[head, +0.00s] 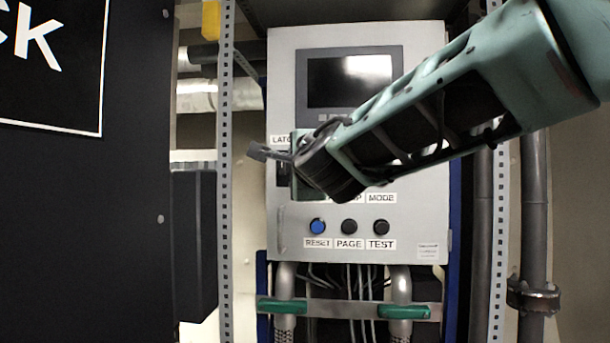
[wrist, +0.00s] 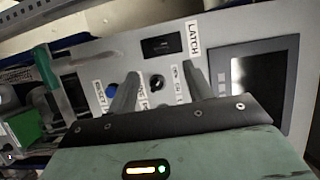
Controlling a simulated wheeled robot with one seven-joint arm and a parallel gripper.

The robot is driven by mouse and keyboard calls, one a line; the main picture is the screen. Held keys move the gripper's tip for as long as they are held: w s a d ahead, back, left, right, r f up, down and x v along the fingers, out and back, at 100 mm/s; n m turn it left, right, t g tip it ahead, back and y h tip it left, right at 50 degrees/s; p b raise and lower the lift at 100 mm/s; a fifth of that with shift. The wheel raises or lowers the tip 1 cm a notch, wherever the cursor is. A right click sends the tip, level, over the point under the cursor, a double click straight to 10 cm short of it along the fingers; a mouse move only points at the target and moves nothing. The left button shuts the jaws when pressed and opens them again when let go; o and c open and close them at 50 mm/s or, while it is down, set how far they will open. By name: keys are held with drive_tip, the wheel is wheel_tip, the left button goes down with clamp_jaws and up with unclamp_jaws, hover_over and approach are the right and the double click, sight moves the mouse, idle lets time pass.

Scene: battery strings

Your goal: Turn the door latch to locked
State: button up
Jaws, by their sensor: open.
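The door latch is on the left side of the grey cabinet door (head: 432,220). In the wrist view it is a dark rectangular plate (wrist: 163,45) beside the LATCH label (wrist: 194,37). In the head view my gripper and arm partly cover it, and the label is cut off. Whether the latch is turned to locked cannot be made out. My gripper (head: 270,153) is in front of the latch area. In the wrist view my gripper (wrist: 160,86) is open, its fingers apart with nothing held. A black round knob (wrist: 157,82) shows between the fingers, behind them on the panel.
A dark screen (head: 350,78) is at the door's top. Below are a blue RESET button (head: 317,226) and black PAGE (head: 349,226) and TEST (head: 381,227) buttons. A perforated upright (head: 226,200) stands close left.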

drive_tip(key=v, duration=0.6)
drive_tip(key=shift+s, duration=0.15)
drive_tip(key=shift+d+r, duration=0.1)
drive_tip(key=s+d+f+m+g+h+b, duration=0.2)
drive_tip(key=d+f+m+g, duration=0.1)
drive_tip(key=f+m, duration=0.55)
drive_tip(key=s+d+f+m+g+h+b, duration=0.1)
drive_tip(key=s+d+f+m+g+b, duration=0.2)
drive_tip(key=f+m, duration=0.55)
drive_tip(key=s+d+f+m+g+h+b, duration=0.15)
drive_tip(key=d+f+m, duration=0.35)
drive_tip(key=f, duration=0.5)
drive_tip(key=s+d+f+m+g+b, duration=0.2)
drive_tip(key=s+f+m+g, duration=0.3)
drive_tip(key=s+f+m, duration=0.5)
drive_tip(key=s+d+f+m+g+b, duration=0.2)
drive_tip(key=s+f+m+g, duration=0.3)
drive_tip(key=s+f+m, duration=0.6)
drive_tip(key=s+m, duration=0.3)
drive_tip(key=m, duration=0.3)
drive_tip(key=shift+m+b, duration=0.35)
drive_tip(key=shift+m, duration=0.05)
drive_tip(key=shift+d, duration=0.1)
